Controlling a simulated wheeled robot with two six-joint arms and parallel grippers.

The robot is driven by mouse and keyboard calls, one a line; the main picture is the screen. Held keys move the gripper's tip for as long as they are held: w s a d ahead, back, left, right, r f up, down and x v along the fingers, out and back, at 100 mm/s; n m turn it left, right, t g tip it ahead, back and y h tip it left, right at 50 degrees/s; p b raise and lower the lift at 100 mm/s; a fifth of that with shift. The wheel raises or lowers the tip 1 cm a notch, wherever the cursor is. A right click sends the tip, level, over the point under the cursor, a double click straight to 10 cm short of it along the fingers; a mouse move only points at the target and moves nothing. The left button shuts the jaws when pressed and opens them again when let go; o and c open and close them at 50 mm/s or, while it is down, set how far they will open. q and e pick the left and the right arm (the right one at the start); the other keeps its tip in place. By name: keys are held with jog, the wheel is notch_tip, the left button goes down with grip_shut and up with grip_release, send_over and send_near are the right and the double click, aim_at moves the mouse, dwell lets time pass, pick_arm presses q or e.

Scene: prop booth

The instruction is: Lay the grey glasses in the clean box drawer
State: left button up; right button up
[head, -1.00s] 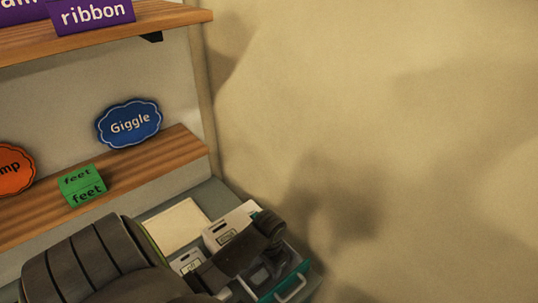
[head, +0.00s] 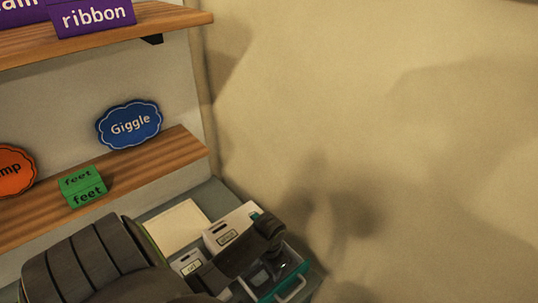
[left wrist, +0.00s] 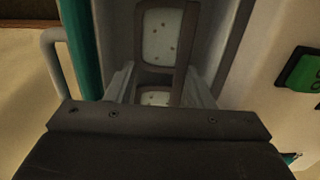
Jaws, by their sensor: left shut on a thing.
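My left gripper (left wrist: 162,82) is shut on the grey glasses (left wrist: 183,62), gripping the frame between its two fingers. The glasses have a dark brownish-grey frame and pale lenses with dark specks; one lens shows beyond the fingers, part of the other between them. They are over or inside the open drawer (left wrist: 82,45), which has a teal front and a grey handle; I cannot tell if they touch its floor. The drawer also shows in the head view (head: 266,295), with my left gripper (head: 262,276) over it. There the glasses are hidden or too small to tell. My right gripper is not in view.
White labelled boxes (head: 218,229) stand behind the drawer, beside a cream flat panel (head: 178,226). Wooden shelves (head: 150,165) with word signs rise at the left. A bare wall (head: 420,150) is at the right. A green piece (left wrist: 302,72) shows at the right of the left wrist view.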

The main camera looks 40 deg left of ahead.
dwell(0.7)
pick_arm(q)
jog(key=o, duration=1)
jog(key=shift+c, duration=0.2)
jog(key=shift+o, duration=0.3)
jog(key=shift+o, duration=0.9)
jog(key=shift+w+a+r, duration=0.1)
jog(key=shift+w+r, duration=0.05)
jog(key=shift+r, duration=3.85)
